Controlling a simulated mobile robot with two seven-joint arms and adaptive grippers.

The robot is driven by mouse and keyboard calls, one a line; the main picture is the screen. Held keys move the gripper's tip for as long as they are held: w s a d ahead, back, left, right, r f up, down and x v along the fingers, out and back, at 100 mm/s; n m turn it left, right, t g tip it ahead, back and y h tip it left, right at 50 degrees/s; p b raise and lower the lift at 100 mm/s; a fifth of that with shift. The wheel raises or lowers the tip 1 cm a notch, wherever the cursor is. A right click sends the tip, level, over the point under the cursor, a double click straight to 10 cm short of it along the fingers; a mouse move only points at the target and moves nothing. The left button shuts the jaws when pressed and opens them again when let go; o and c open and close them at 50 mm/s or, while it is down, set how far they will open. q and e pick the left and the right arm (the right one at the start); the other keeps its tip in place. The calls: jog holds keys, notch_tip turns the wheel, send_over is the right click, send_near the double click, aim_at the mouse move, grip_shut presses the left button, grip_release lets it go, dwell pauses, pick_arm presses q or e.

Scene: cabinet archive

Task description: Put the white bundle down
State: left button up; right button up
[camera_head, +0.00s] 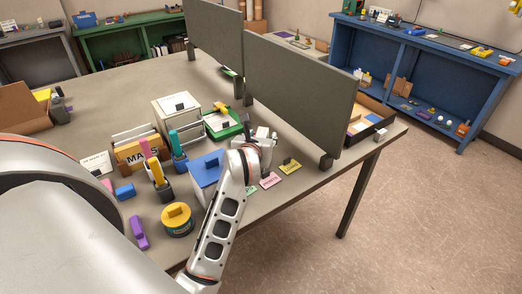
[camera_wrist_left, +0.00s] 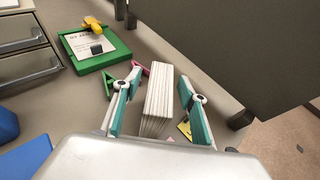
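The white bundle (camera_wrist_left: 158,95), a stack of white sheets, stands between the two teal-padded fingers of my left gripper (camera_wrist_left: 160,80) in the left wrist view. A gap shows on each side of the bundle, so the gripper is open around it. In the head view my left gripper (camera_head: 266,142) is over the desk beside the blue box, and the bundle (camera_head: 262,132) is mostly hidden by it. The bundle's lower end is hidden, so I cannot tell for certain that it rests on the desk. My right gripper is not in view.
A green tray (camera_wrist_left: 121,50) and a drawer unit (camera_wrist_left: 28,48) stand behind to the left. A blue box (camera_head: 206,168) is left of the gripper. Pink (camera_head: 270,180) and yellow (camera_head: 290,166) cards lie on the desk. A grey divider (camera_head: 298,88) stands behind.

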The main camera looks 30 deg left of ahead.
pick_arm(q)
grip_shut()
notch_tip(320, 180, up, 20)
jog(key=f+p, duration=0.1)
jog(key=s+d+m+t+h, duration=0.1)
jog(key=s+d+m+h, duration=0.3)
jog(key=d, duration=0.9)
jog(key=shift+s+f+m+h, duration=0.15)
jog(key=shift+m+h, duration=0.15)
jog(key=shift+h, duration=0.4)
